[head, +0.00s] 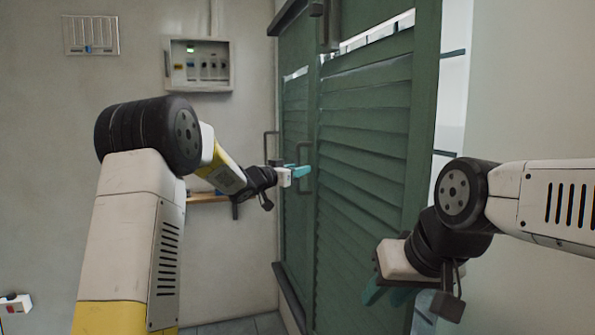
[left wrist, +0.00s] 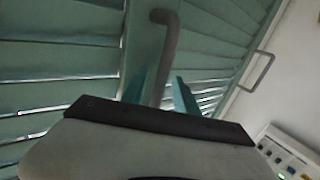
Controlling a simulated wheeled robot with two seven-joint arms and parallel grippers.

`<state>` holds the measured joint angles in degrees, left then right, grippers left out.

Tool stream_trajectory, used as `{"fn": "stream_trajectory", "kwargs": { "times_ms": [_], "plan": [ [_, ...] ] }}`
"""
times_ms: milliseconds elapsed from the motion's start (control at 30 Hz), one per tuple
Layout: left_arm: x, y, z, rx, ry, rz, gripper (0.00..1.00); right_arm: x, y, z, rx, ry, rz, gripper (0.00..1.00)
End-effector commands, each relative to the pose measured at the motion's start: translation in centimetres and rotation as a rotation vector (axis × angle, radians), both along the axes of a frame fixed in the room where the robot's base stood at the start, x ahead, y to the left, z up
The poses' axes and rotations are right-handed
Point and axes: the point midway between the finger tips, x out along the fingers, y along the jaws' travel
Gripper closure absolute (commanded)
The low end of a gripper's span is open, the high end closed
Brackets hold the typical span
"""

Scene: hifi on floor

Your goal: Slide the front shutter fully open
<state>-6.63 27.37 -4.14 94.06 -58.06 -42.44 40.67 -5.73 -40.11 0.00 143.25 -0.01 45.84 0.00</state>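The front shutter (head: 362,160) is a green slatted panel hung upright on the right. It has a dark vertical bar handle (head: 305,150) at its left edge. My left gripper (head: 301,173), with teal fingers, is at this handle. In the left wrist view the handle (left wrist: 168,50) runs down between the two fingers of the left gripper (left wrist: 160,92), with gaps visible beside it, so the gripper looks open around it. Firm contact is not visible. My right gripper (head: 388,294) has its teal fingers apart and is empty, low in front of the shutter's right part.
A second slatted shutter (head: 295,125) stands behind and left, with its own handle (head: 270,146). A breaker box (head: 198,65) and a switch panel (head: 91,35) are on the left wall. A small wooden shelf (head: 207,198) is below. A window (head: 453,90) shows at the right.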

Motion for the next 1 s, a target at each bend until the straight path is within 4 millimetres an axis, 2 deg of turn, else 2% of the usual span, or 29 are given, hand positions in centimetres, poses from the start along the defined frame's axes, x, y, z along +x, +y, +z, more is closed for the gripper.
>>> {"fn": "stream_trajectory", "kwargs": {
  "times_ms": [167,367,1000],
  "plan": [
    [-0.01,-0.01,0.01,0.000,0.000,0.000,0.64,0.00,0.00,0.00,0.000,0.000,0.000,0.65],
    [-0.02,0.00,0.02,0.000,0.000,0.000,1.00,0.00,0.00,0.00,0.000,0.000,0.000,0.65],
    [-0.04,0.02,0.02,0.000,0.000,0.000,1.00,0.00,0.00,0.00,0.000,0.000,0.000,0.65]
  ]
}}
